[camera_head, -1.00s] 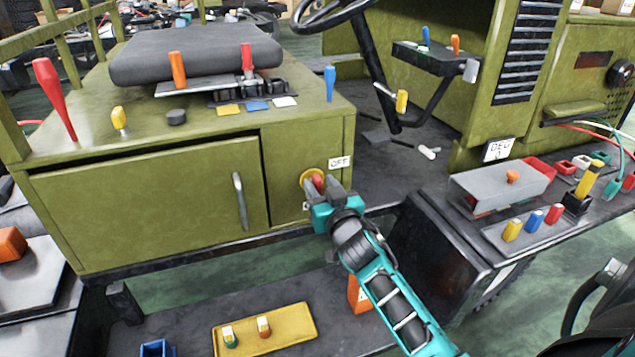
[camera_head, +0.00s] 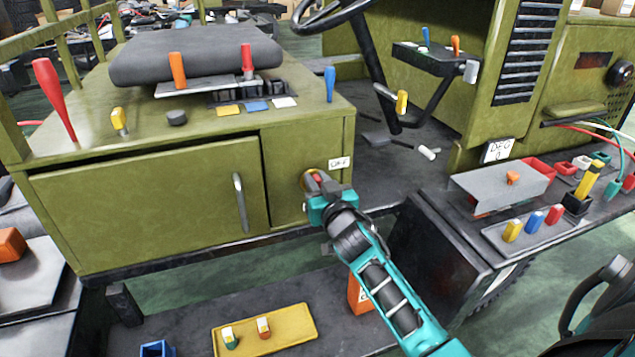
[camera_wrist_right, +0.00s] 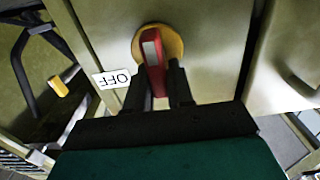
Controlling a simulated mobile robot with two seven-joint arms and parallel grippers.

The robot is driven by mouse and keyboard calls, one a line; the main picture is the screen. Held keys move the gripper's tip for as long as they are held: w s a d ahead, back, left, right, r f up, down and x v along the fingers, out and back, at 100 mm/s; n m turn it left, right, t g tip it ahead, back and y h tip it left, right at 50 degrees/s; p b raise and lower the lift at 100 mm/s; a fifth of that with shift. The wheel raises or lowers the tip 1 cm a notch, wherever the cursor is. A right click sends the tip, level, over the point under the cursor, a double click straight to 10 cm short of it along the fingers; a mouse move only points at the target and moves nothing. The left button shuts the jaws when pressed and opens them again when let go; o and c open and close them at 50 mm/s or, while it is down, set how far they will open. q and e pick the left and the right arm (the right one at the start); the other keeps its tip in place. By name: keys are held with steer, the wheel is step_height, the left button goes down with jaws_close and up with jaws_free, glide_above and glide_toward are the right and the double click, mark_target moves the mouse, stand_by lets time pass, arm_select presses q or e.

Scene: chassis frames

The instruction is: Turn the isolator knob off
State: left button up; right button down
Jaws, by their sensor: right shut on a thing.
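The isolator knob (camera_head: 316,177) is red on a round yellow plate, set in the front of the green seat box. In the right wrist view the red knob (camera_wrist_right: 153,55) stands in front of the yellow plate (camera_wrist_right: 173,42), with a pale mark on its face and a slight tilt. A white OFF label (camera_head: 340,163) is beside it; the label also shows in the right wrist view (camera_wrist_right: 111,79). My right gripper (camera_head: 320,188) is shut on the knob, one finger on each side, and hides part of it. My left gripper is not in view.
A cabinet door with a silver handle (camera_head: 240,203) is left of the knob. Below are a yellow tray (camera_head: 290,318) with small parts and an orange block (camera_head: 358,295).

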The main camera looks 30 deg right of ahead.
steer(key=shift+n, duration=0.3)
steer(key=n, duration=0.3)
steer(key=shift+w+a+f+n, duration=0.1)
steer(key=shift+a+n, duration=0.2)
steer(key=shift+a, duration=0.05)
steer(key=n, duration=0.4)
steer(key=f+n, duration=0.1)
steer(key=n, duration=0.4)
steer(key=a+n, duration=0.1)
steer(key=n, duration=0.3)
steer(key=shift+w+f+n, duration=0.1)
steer(key=shift+f+n, duration=0.3)
steer(key=c, duration=1.1)
jaws_free()
